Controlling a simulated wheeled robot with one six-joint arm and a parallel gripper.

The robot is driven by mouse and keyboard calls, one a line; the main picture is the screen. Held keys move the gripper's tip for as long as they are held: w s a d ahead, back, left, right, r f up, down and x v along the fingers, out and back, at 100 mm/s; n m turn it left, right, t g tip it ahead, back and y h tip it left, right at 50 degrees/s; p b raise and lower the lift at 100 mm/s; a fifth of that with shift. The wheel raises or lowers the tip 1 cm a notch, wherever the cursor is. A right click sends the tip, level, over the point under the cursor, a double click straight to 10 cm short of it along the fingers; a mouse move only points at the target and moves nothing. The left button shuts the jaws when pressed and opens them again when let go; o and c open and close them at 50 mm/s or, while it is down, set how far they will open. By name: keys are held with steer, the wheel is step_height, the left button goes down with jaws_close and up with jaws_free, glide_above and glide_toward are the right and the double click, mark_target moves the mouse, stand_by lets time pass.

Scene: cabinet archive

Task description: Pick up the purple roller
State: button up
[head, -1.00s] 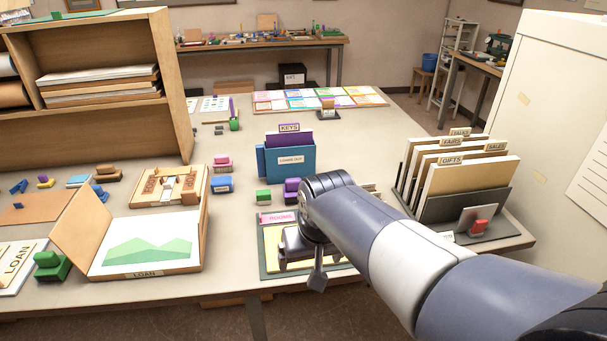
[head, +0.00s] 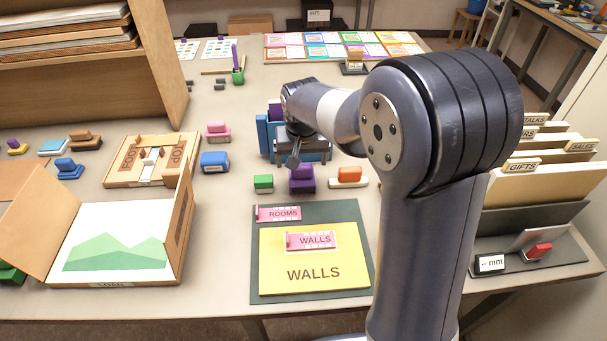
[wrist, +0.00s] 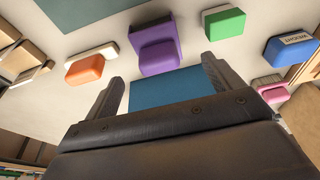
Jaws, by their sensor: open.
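The purple roller (head: 302,180) stands on the table between a green block-shaped piece and an orange one, just behind the dark green board. It also shows in the wrist view (wrist: 157,50), beyond the fingertips and roughly between them. My gripper (head: 294,152) is just behind the roller in the head view, in front of the blue holder. In the wrist view my gripper (wrist: 165,75) has its two fingers wide apart with nothing held. The roller appears apart from both fingers.
The green piece (head: 263,184) and orange piece (head: 350,176) flank the roller closely. The blue holder (head: 263,138) stands behind my gripper. The dark green board (head: 262,245) bears a yellow WALLS sheet (head: 345,270). A file rack (head: 540,215) stands at the right.

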mark_target(302, 166)
steer(key=shift+p+x, duration=0.6)
steer(key=shift+x, duration=2.85)
steer(key=shift+w+d, duration=0.1)
steer(key=c, duration=1.2)
steer(key=shift+o, duration=0.2)
